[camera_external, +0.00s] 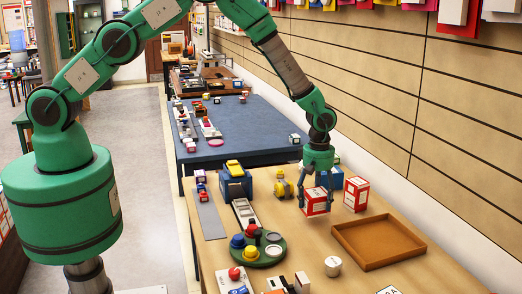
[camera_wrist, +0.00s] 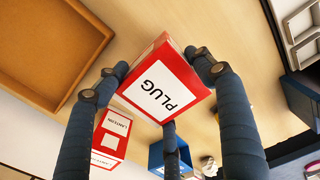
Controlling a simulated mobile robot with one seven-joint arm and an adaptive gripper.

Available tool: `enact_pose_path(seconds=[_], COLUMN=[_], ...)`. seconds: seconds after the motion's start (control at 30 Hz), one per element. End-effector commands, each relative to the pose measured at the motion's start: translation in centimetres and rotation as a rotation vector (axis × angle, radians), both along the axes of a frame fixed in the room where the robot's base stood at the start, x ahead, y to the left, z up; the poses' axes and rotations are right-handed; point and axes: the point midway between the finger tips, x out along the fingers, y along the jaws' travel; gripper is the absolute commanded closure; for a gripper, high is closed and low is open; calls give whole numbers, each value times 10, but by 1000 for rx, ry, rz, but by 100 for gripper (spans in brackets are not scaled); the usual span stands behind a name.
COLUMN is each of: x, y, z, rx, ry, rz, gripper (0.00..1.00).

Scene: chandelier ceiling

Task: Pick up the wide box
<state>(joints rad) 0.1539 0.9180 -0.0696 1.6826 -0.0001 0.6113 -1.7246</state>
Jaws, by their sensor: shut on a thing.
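A red and white box (camera_external: 314,204) marked PLUG is between the fingers of my gripper (camera_external: 316,198) above the wooden table, near its back edge. In the wrist view the box (camera_wrist: 163,88) fills the middle, with the dark fingers of my gripper (camera_wrist: 157,72) closed against its sides. I cannot tell whether its base touches the table. A second, taller red and white box (camera_external: 356,195) stands upright just to the right. It also shows in the wrist view (camera_wrist: 111,136), where its label seems to read LANTERN.
An empty brown tray (camera_external: 412,257) lies at the right. A blue box (camera_external: 333,177) stands just behind the gripper. A yellow toy (camera_external: 282,187), a green round tray (camera_external: 272,258) and a white cylinder (camera_external: 333,266) are nearby. The wall is close behind the table.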

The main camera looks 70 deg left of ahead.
Motion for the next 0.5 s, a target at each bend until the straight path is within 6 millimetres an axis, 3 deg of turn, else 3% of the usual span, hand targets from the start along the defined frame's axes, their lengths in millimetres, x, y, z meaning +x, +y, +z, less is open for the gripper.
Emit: enact_pose_path(seconds=[0.2,0.5], x=[1,1], y=[0,0], z=[32,56], rx=[0,0], ry=[-3,-1], rz=[0,0], gripper=[87,87])
